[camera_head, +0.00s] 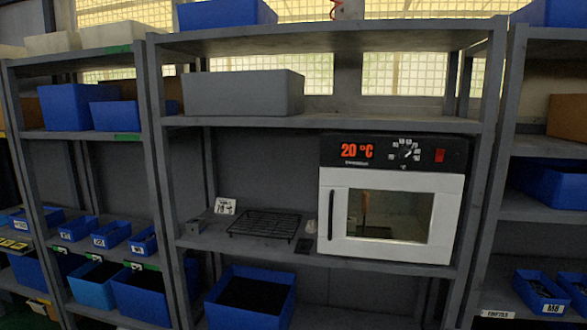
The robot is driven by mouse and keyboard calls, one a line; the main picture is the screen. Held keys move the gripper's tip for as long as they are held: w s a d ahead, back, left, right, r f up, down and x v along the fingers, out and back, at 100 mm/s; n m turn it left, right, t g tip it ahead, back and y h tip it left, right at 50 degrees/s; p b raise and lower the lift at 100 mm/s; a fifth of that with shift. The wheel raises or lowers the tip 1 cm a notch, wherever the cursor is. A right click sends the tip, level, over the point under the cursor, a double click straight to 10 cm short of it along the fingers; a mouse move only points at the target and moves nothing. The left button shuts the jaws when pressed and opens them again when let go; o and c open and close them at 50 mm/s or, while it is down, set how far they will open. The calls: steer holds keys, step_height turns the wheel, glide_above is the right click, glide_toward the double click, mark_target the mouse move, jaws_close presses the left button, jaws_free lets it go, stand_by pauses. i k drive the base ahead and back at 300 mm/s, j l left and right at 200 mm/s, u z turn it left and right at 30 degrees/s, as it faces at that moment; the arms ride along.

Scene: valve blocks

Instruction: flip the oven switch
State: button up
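The oven (455,220) stands on the middle shelf at the right side of the central rack. It has a white front, a closed door with a dark window and a dark vertical handle at the left. Its black top panel shows a red "20 °C" display (357,151), a dial (406,151) with white marks, and a small red switch (440,155) at the right. The switch is too small to tell its position. My gripper is not in view.
A black wire rack (265,224) and a small label card (225,206) sit left of the oven. A grey bin (243,93) is on the shelf above. Blue bins (250,297) fill lower and side shelves.

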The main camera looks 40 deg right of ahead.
mark_target(439, 153)
steer(key=z, duration=1.25)
